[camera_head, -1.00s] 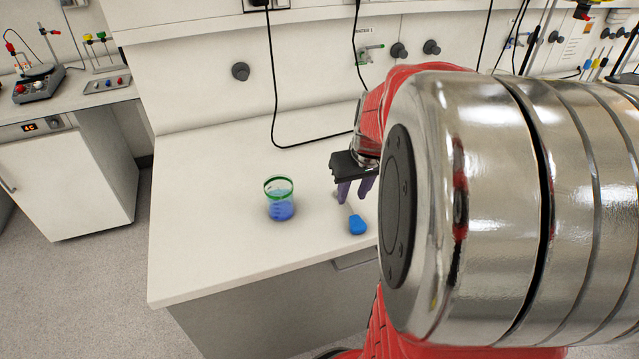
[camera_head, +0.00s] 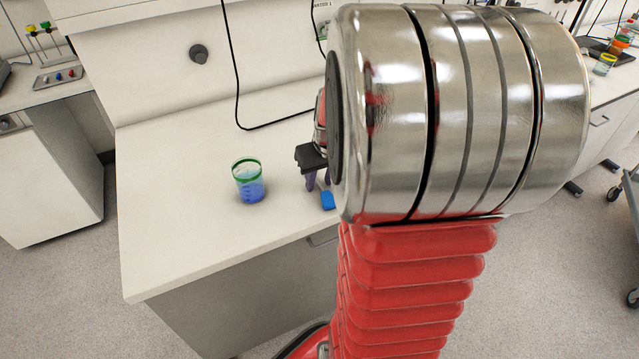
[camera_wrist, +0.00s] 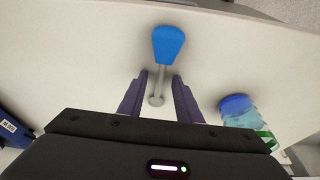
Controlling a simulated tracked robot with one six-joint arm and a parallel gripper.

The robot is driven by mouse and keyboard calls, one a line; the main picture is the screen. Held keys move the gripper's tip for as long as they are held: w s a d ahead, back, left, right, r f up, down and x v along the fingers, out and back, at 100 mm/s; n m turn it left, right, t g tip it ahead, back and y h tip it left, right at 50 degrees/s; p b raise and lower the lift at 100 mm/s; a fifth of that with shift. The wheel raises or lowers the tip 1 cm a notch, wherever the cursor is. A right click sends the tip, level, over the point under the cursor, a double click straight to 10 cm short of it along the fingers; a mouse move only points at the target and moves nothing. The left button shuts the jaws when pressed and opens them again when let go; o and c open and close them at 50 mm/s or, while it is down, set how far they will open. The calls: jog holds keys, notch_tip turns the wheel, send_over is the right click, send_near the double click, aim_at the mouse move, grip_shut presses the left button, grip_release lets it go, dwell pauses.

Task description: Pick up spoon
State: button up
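The spoon (camera_wrist: 167,46) has a blue handle and a thin grey stem with a small round end. It lies on the white bench top. In the head view only its blue handle (camera_head: 327,201) shows clearly, beside my gripper (camera_head: 318,182). In the wrist view my gripper (camera_wrist: 159,86) is open. Its two purple fingers stand on either side of the grey stem and round end, with a gap on each side. The blue handle lies beyond the fingertips. My arm hides part of the gripper in the head view.
A beaker (camera_head: 249,181) with blue liquid and a green rim stands on the bench (camera_head: 185,225) left of the gripper; it shows at the right in the wrist view (camera_wrist: 240,112). A black cable (camera_head: 237,85) hangs behind. The bench's left part is clear.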

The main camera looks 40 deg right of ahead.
aim_at(320, 184)
jog(key=shift+c, duration=0.2)
grip_shut()
jog(key=shift+r, duration=0.15)
dwell(0.4)
notch_tip(320, 184, up, 10)
dwell(0.5)
dwell(0.5)
